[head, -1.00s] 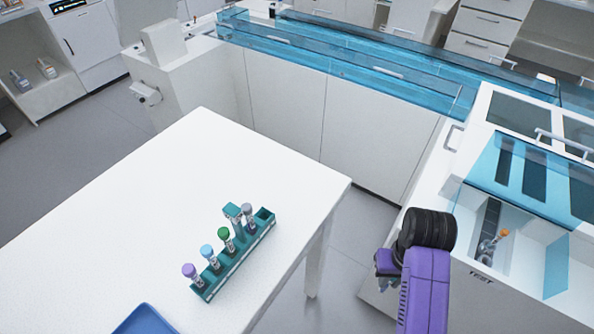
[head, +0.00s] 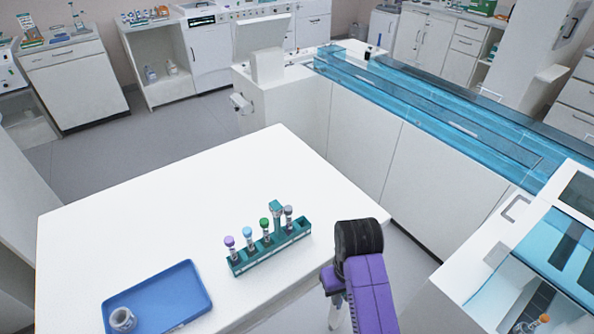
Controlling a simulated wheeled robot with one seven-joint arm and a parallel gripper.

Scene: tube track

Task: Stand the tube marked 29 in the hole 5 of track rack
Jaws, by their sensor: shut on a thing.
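A teal rack (head: 262,259) stands on the white table in the head view. Tubes with purple (head: 229,240), blue (head: 247,232), green (head: 265,223) and grey (head: 288,211) caps stand upright in it. The right end of the rack, past the grey cap, holds no tube. My gripper (head: 335,308) is at the lower middle, right of and nearer than the rack, beyond the table's right edge in the picture. It is shut on a pale, slim thing, probably a tube, mostly hidden by the gripper and arm. No marks or hole numbers are readable.
A blue tray (head: 185,283) with a round grey-white container (head: 122,319) lies at the table's front left. The white table (head: 150,225) is clear behind the rack. A clear-blue covered track (head: 430,118) runs behind; a white machine (head: 478,262) stands at right.

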